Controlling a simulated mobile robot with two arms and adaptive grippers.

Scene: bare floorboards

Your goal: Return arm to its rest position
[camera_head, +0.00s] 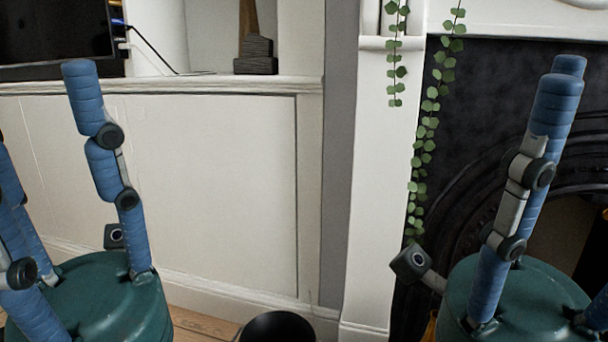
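My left gripper (48,165) is at the left, pointing up, with a green palm and blue jointed fingers. One finger stands tall on its right side; the others are at the left edge and partly cut off. The fingers are spread apart with nothing between them. My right gripper (550,200) is at the right, also pointing up, in front of the fireplace. Two of its fingers overlap in view, and another is mostly cut off at the right edge. No held object shows in it. The arm links below both palms are out of view.
A white panelled cabinet (220,190) with a ledge stands behind the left gripper. A dark screen (50,30) and a dark stepped ornament (257,55) are on it. The black fireplace (470,130) has hanging ivy (428,120). A black round object (278,328) is at the bottom middle.

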